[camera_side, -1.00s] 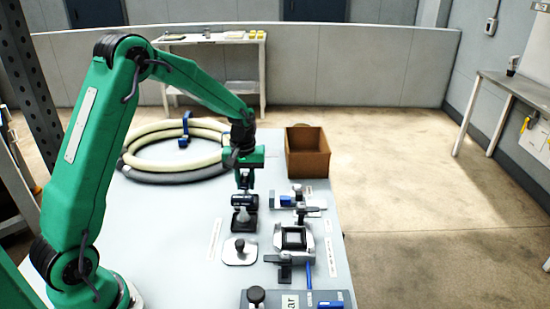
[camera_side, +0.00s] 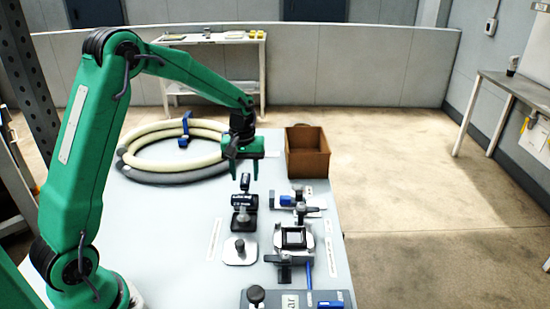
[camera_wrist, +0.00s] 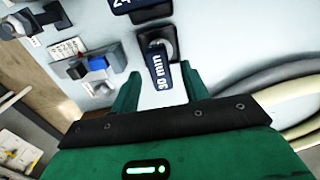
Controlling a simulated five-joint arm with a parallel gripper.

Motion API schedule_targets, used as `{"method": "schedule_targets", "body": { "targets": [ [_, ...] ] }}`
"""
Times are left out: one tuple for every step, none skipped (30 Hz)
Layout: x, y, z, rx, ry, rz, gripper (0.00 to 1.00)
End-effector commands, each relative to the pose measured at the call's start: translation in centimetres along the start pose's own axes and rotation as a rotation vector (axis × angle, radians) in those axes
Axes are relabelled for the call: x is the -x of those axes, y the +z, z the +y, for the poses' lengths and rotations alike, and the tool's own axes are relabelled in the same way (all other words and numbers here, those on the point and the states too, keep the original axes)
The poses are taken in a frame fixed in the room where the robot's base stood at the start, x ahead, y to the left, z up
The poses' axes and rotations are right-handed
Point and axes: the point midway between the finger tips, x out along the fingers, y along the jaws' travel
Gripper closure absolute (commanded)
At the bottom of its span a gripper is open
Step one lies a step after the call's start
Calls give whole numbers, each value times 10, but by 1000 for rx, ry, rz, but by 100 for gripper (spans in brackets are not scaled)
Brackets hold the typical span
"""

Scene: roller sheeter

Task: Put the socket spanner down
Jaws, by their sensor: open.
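The socket spanner (camera_wrist: 166,70), a dark piece with a white "30 mm" label, stands at a black square holder in the wrist view, just ahead of and between my fingers. It shows in the side view as a dark upright piece (camera_side: 245,182) on the table. My gripper (camera_side: 244,174) is open, with its fingertips above the spanner and clear of it. The open green fingers also show in the wrist view (camera_wrist: 159,75). The spanner's lower end is hidden by its top. A second dark labelled piece (camera_side: 244,200) stands nearer the side camera.
A clamp-like fixture (camera_side: 293,238) and a blue block (camera_side: 287,200) stand to the right. A brown bin (camera_side: 307,152) is behind, and a coiled hose (camera_side: 150,177) lies at the back left.

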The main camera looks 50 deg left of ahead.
Motion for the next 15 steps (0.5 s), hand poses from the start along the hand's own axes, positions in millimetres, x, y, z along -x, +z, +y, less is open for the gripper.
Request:
{"method": "schedule_targets", "body": {
  "targets": [
    [9, -1, 0, 0, 2, 3, 55],
    [14, -1, 1, 0, 3, 4, 55],
    [21, -1, 0, 0, 3, 4, 55],
    [26, -1, 0, 0, 3, 4, 55],
    [31, -1, 0, 0, 3, 4, 55],
    [38, -1, 0, 0, 2, 3, 55],
    [43, -1, 0, 0, 3, 4, 55],
    [48, -1, 0, 0, 3, 4, 55],
    [54, -1, 0, 0, 3, 4, 55],
    [58, 0, 0, 0, 2, 3, 55],
    [62, -1, 0, 0, 2, 3, 55],
    [68, 0, 0, 0, 2, 3, 55],
    [72, 0, 0, 0, 2, 3, 55],
    [75, -1, 0, 0, 2, 3, 55],
    [78, 0, 0, 0, 1, 2, 55]
  ]
}}
